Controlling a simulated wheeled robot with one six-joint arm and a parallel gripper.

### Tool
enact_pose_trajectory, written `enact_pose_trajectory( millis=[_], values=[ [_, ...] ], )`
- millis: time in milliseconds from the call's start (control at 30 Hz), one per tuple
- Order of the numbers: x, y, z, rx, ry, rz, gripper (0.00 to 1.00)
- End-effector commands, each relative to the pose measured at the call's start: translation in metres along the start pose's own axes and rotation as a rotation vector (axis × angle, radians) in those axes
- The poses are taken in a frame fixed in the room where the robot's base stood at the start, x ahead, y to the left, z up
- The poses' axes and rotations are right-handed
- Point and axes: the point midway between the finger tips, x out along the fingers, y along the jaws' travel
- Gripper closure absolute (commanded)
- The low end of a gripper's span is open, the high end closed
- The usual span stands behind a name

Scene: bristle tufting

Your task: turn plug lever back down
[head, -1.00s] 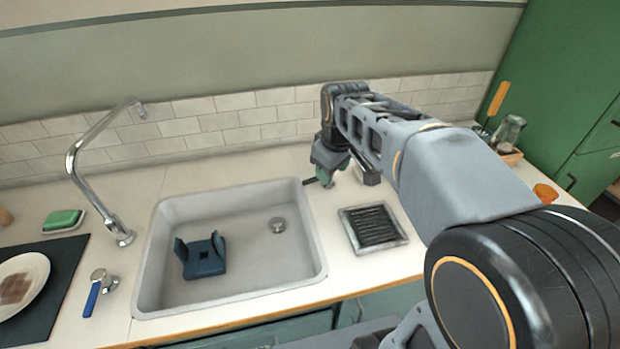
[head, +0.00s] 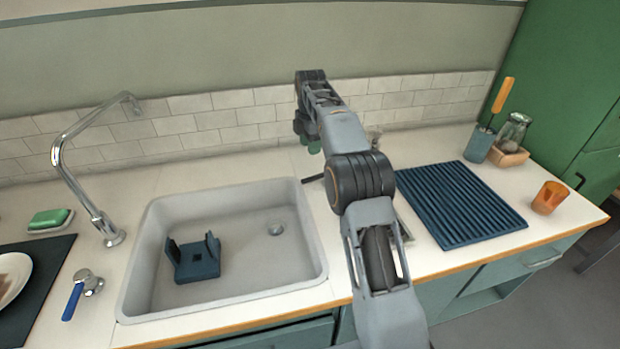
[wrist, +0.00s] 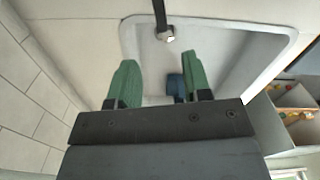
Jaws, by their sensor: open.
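A thin dark lever (head: 313,178) lies at the back right corner of the sink (head: 135,285), and I take it for the plug lever. A dark bar (wrist: 160,14) with a pale tip shows ahead of the fingers in the wrist view, probably the same lever. My gripper (head: 308,142) points down above the counter behind that corner. Its green fingers (wrist: 158,85) are apart with nothing held between them. They appear clear of the lever. The round metal drain plug (head: 275,229) sits in the sink's right part.
A blue two-pronged holder (head: 197,262) stands in the sink. A chrome faucet (head: 70,165) and a blue-handled tap (head: 74,300) are left of it. A ribbed blue mat (head: 462,205) and an orange cup (head: 549,197) are on the right. My arm hides part of the counter.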

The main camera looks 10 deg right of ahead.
Motion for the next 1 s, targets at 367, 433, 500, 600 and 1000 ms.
enact_pose_trajectory(
  millis=[367,433,500,600,1000],
  values=[
    [0.074,-0.001,0.000,0.001,0.001,-0.002,0.55],
    [0.086,-0.001,0.000,0.001,0.001,-0.002,0.55],
    [0.096,-0.001,0.000,0.001,0.000,-0.002,0.55],
    [0.107,-0.001,0.000,0.001,0.000,-0.001,0.55],
    [0.124,-0.001,0.000,0.001,0.000,0.001,0.55]
  ],
)
